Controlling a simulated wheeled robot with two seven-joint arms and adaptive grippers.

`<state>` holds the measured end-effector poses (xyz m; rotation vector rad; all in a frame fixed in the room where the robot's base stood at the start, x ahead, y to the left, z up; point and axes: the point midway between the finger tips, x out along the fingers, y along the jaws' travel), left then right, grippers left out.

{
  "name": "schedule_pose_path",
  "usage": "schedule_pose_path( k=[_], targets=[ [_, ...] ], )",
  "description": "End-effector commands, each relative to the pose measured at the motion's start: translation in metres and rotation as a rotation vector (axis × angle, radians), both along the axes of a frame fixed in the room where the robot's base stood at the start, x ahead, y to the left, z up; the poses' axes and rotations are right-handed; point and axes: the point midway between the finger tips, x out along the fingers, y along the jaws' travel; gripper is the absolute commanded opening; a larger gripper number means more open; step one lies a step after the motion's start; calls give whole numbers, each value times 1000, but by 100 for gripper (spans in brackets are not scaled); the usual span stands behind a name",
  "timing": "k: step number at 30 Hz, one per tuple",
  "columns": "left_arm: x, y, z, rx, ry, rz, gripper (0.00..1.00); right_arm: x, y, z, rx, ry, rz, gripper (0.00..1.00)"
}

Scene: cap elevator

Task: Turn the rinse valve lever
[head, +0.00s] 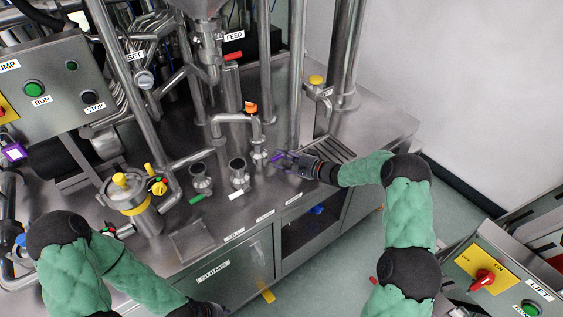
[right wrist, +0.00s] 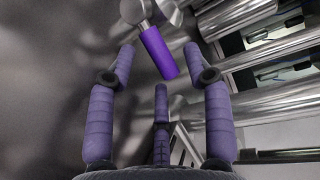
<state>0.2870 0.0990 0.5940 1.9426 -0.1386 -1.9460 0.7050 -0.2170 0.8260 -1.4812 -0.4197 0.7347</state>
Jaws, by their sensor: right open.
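A purple valve lever (right wrist: 158,53) on a metal valve body (right wrist: 135,10) shows large in the right wrist view. In the head view it is small, near the worktop's right part, beside my right gripper (head: 286,159). My right gripper is open; in the wrist view its fingers (right wrist: 160,68) spread around the lever's free end. I see no finger closed on it, and contact cannot be told. Which lever is the rinse one cannot be read from a label. My left gripper (head: 210,309) is at the bottom edge of the head view, mostly cut off.
Short valves with a green lever (head: 196,199) and a white lever (head: 237,194) stand left of my right gripper. A bent pipe with an orange handle (head: 250,107) rises behind. A yellow-topped canister (head: 132,195) stands further left. A drain grate (head: 329,149) lies behind my right wrist.

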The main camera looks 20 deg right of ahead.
Motion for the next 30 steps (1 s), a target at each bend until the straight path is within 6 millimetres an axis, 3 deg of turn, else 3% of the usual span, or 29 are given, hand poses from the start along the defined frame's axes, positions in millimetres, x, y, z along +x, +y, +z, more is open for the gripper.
schedule_pose_path(
  k=[12,18,30],
  targets=[
    [0,0,-3,0,0,0,40,6,6,-1,0,0,-1,51],
    [0,0,-3,0,0,0,40,6,6,-1,0,0,0,0],
    [0,0,1,0,0,0,40,10,6,1,-18,-8,0,0]
  ],
)
